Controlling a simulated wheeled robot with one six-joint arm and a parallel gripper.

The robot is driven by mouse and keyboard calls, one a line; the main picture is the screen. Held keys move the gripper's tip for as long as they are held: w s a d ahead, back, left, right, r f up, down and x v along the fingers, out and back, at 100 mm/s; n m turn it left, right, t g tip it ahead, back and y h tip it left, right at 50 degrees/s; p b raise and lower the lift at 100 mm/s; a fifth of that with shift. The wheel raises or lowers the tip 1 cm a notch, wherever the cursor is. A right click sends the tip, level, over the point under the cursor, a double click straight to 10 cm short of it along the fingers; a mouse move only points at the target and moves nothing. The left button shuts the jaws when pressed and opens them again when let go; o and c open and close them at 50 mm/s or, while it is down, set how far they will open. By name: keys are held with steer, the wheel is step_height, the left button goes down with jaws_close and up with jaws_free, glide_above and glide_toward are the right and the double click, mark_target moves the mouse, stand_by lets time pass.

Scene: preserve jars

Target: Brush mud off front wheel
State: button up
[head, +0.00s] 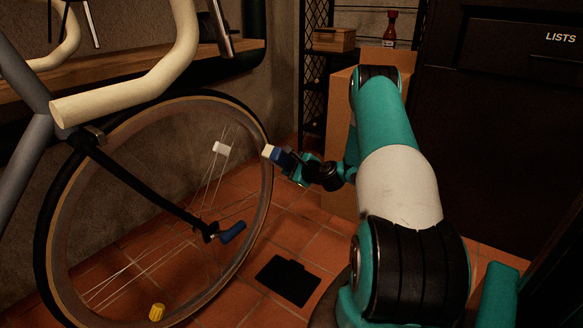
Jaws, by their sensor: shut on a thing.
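The front wheel (266,190) of a bicycle stands upright at the left, with a dark tyre, brownish rim and thin spokes. I cannot make out distinct mud on it at this size. My gripper (284,158) is to the right of the wheel's upper right rim. The fingertips are small and partly hidden by the arm's dark wrist.
A white reflector (221,148) and a yellow piece (157,312) show within the wheel, and a blue cylinder (233,232) at its hub. A black flat item (288,282) lies on the tiles. A cardboard box (340,130) stands behind my arm; a wooden bench (110,70) runs along the wall.

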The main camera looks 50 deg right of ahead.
steer(key=shift+w+a+p, duration=0.1)
steer(key=shift+w+p, duration=0.3)
steer(key=shift+w, duration=0.65)
steer(key=r+p, duration=0.3)
steer(key=r, duration=0.1)
steer(key=shift+s+a+p, duration=0.15)
steer(key=shift+a+p, duration=0.25)
steer(key=r+p, duration=0.1)
steer(key=p, duration=0.1)
steer(key=r+p, duration=0.1)
steer(key=r, duration=0.1)
steer(key=shift+a+r+p, duration=0.25)
steer(key=shift+a+p, duration=0.1)
steer(key=shift+a, duration=0.05)
steer(key=shift+w+d+f+b, duration=0.1)
steer(key=shift+d+f+b, duration=0.2)
steer(key=shift+f+b, duration=0.75)
steer(key=shift+w+d+f+b, duration=0.1)
steer(key=shift+d+f+b, duration=0.3)
steer(key=shift+f, duration=1)
steer(key=shift+d+f+b, duration=0.15)
steer(key=shift+f+b, duration=0.75)
steer(key=shift+f, duration=0.35)
steer(key=shift+c, duration=0.2)
steer(key=shift+s, duration=0.1)
steer(key=shift+s+d+p, duration=0.2)
steer(key=shift+s+p, duration=0.25)
steer(key=shift+s, duration=2.45)
steer(key=shift+s, duration=0.15)
